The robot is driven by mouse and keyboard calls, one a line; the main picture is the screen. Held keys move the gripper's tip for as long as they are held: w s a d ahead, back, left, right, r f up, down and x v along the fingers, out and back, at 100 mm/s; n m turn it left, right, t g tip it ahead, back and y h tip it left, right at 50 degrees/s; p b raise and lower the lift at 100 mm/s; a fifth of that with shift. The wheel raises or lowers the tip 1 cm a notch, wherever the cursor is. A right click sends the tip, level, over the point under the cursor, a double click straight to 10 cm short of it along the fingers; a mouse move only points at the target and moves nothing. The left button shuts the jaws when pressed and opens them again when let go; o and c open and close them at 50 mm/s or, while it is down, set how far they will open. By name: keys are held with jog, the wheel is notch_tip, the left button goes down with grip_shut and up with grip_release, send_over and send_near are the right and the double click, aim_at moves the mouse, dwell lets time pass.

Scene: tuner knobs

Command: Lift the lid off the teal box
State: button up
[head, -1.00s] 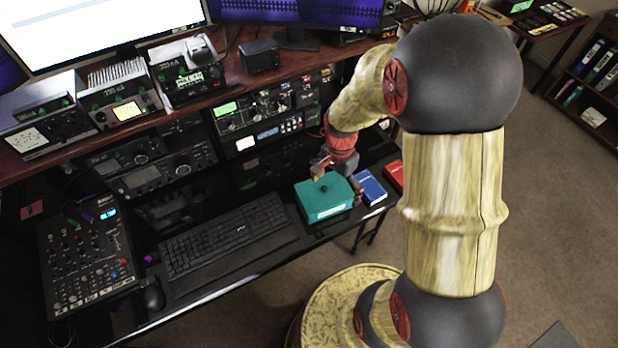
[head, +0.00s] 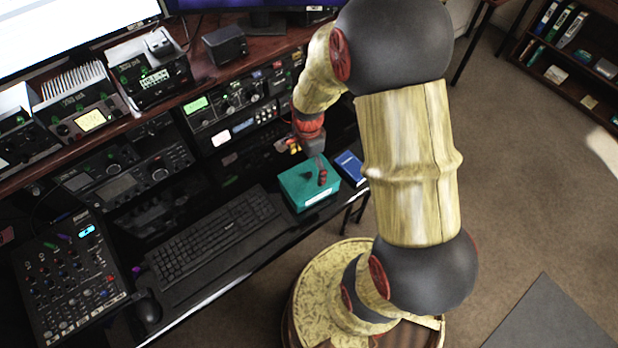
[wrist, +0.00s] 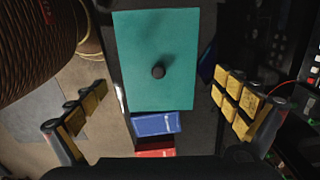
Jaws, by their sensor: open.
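The teal box (head: 296,196) sits on the dark desk, right of the keyboard, with its flat teal lid (wrist: 140,50) on.
A blue box (head: 349,166) lies right of the teal box; it also shows in the wrist view (wrist: 156,124) beside a red one (wrist: 155,150). The keyboard (head: 213,234) lies to the left. Radio equipment (head: 235,115) stands behind.

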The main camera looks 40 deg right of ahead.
aim_at(310, 174)
notch_tip(310, 174, down, 5)
jog(key=shift+s+d+r+b, duration=0.1)
jog(key=shift+r+b, duration=0.1)
jog(key=shift+b, duration=0.45)
jog(key=shift+c, duration=0.8)
jog(key=shift+s, duration=0.1)
jog(key=c, duration=1.1)
jog(key=c, duration=0.4)
